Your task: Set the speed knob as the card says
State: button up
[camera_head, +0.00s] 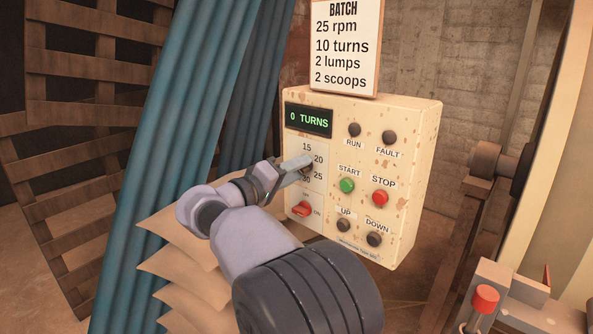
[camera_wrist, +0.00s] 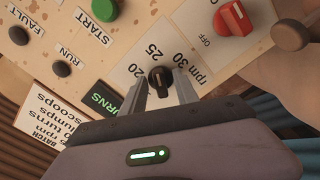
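The card (camera_head: 345,45) above the panel reads BATCH, 25 rpm, 10 turns, 2 lumps, 2 scoops. The speed knob (camera_wrist: 160,80) is small and black, on a white scale plate with rpm numbers including 20, 25 and 30. My fingers mostly cover it in the head view. My gripper (camera_head: 300,166) is at the scale plate; in the wrist view its two fingers stand on either side of the knob, apart and seemingly with small gaps. Contact cannot be told for sure. The knob's pointer direction is too small to read surely.
The cream control box (camera_head: 424,150) also carries a display (camera_head: 309,119) reading 0 TURNS, a green START button (camera_head: 347,185), a red STOP button (camera_head: 380,198) and a red OFF/ON switch (camera_head: 301,209) below the scale. Stacked sacks (camera_head: 185,255) lie at the lower left.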

jog(key=shift+a, duration=0.1)
jog(key=p+v, duration=0.4)
jog(key=v, duration=1.3)
jog(key=shift+s+p, duration=0.2)
jog(key=shift+p, duration=0.2)
